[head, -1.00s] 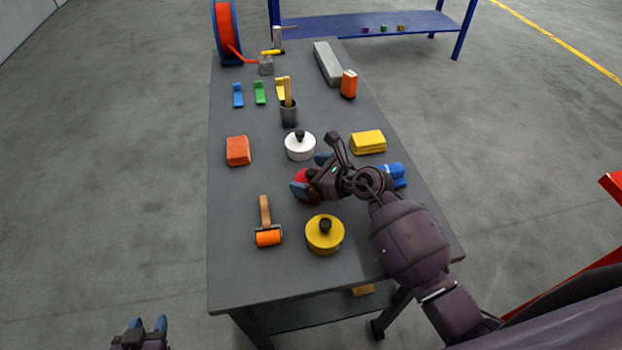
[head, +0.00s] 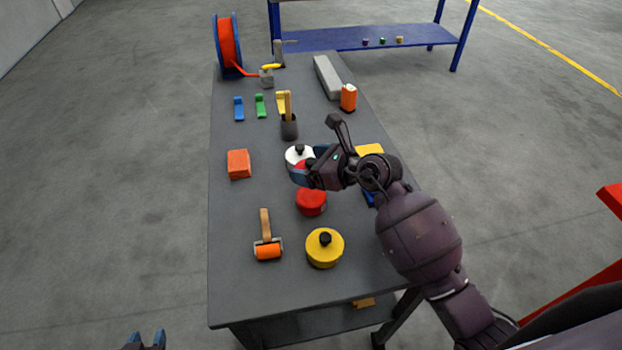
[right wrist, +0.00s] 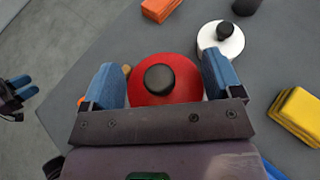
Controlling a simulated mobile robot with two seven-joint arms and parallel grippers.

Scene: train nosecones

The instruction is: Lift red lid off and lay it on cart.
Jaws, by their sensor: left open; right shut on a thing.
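The red lid (head: 302,166) with a black knob shows in the right wrist view (right wrist: 163,80) between the fingers of my right gripper (right wrist: 160,90). In the head view this gripper (head: 306,173) is shut on the lid and holds it above and behind the red pot (head: 311,202). The lid partly overlaps the white pot (head: 299,156) in the picture. The red pot stands on the grey cart top (head: 235,290). My left gripper (head: 146,341) is open and empty, off the cart at the lower left; it also shows in the right wrist view (right wrist: 18,90).
A yellow lidded pot (head: 324,248), an orange roller (head: 268,248) and an orange block (head: 239,164) are near. A yellow block (head: 369,149) and a blue thing (head: 369,195) are partly hidden by my right arm. Bare top lies left of the red pot and at the front.

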